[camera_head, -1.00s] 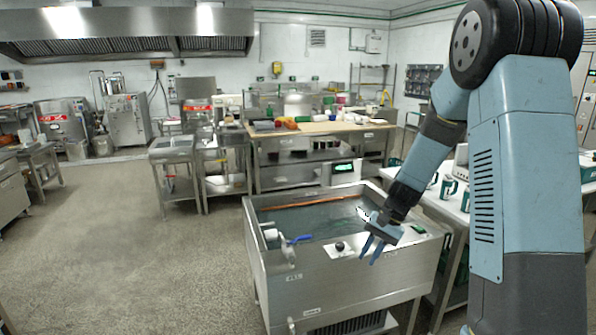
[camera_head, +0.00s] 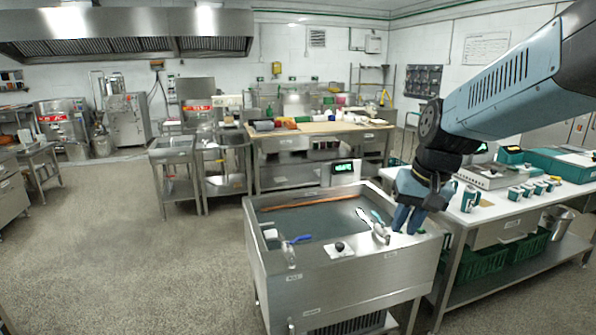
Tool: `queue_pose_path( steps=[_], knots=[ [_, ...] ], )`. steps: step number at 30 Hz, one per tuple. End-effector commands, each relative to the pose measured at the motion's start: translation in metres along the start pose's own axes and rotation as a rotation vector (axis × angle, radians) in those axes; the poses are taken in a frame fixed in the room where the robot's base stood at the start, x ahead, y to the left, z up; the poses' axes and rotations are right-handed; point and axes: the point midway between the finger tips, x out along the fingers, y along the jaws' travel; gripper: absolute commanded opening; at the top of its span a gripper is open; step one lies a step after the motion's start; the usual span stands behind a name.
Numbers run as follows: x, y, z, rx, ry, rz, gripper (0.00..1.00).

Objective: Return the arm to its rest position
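My arm reaches in from the upper right of the head view, its upper link nearly level and its wrist bent downward. My gripper (camera_head: 408,219) points down above the right front corner of the steel basin machine (camera_head: 330,285). Its two blue fingers look close together with a narrow gap, and I see nothing held between them. I cannot tell whether the fingertips touch the machine's rim.
A blue-handled valve (camera_head: 299,239), a black knob (camera_head: 340,246) and a metal fitting (camera_head: 380,233) sit on the machine's front rim. A white-topped table (camera_head: 490,212) with several mugs stands at right. Open floor (camera_head: 120,250) lies at left.

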Motion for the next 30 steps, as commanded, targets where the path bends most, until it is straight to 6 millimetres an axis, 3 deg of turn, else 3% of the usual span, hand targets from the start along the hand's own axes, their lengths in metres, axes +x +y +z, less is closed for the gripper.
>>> queue_pose_path(
  steps=[6, 15, 21, 30],
  knots=[
    [-0.033, 0.007, 0.034, -0.067, 0.110, 0.045, 0.21],
    [-0.062, 0.019, 0.076, -0.139, 0.240, 0.102, 0.21],
    [-0.068, 0.022, 0.088, -0.158, 0.279, 0.120, 0.21],
    [-0.069, 0.023, 0.089, -0.160, 0.282, 0.122, 0.21]
  ],
)
